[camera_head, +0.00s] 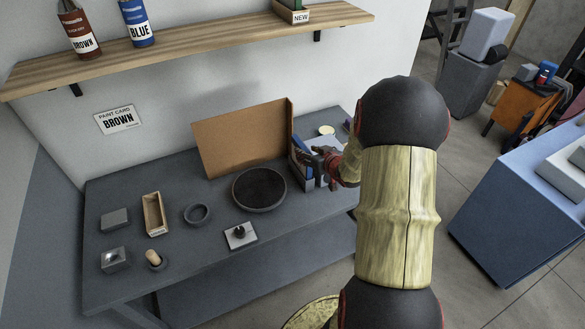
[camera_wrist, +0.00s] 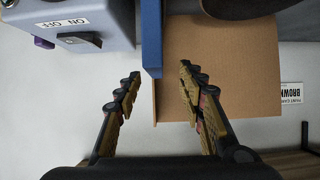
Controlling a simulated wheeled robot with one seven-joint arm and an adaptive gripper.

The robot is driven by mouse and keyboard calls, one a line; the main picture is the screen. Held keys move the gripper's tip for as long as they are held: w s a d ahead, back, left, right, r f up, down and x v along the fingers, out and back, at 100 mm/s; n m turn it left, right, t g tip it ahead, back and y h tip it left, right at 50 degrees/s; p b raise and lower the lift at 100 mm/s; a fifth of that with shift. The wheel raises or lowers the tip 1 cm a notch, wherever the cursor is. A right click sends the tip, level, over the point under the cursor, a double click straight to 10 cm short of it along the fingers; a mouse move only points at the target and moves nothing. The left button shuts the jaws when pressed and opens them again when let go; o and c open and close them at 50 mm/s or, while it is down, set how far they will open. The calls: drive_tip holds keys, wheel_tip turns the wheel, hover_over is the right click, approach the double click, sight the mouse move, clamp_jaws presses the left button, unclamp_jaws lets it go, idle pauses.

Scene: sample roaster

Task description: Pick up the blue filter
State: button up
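The blue filter (camera_wrist: 151,40) shows as an upright blue slab in the wrist view, between a grey box and a cardboard panel. In the head view, a small blue edge (camera_head: 299,143) shows beside my gripper, at the panel's right end. My gripper (camera_wrist: 160,77) is open and empty. In the head view my gripper (camera_head: 322,157) is at the bench's right part, and my arm hides some of that area.
A grey box with an ON/OFF switch (camera_wrist: 80,25) stands close beside the slab. The cardboard panel (camera_head: 243,140) stands on the grey bench behind a round dark pan (camera_head: 259,202). Several small items lie at the bench's left. A wooden shelf (camera_head: 200,46) hangs above.

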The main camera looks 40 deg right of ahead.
drive_tip(key=b+x, duration=0.1)
drive_tip(key=x, duration=0.6)
drive_tip(key=shift+d+f, duration=0.35)
drive_tip(key=shift+f, duration=0.05)
clamp_jaws()
idle(0.6)
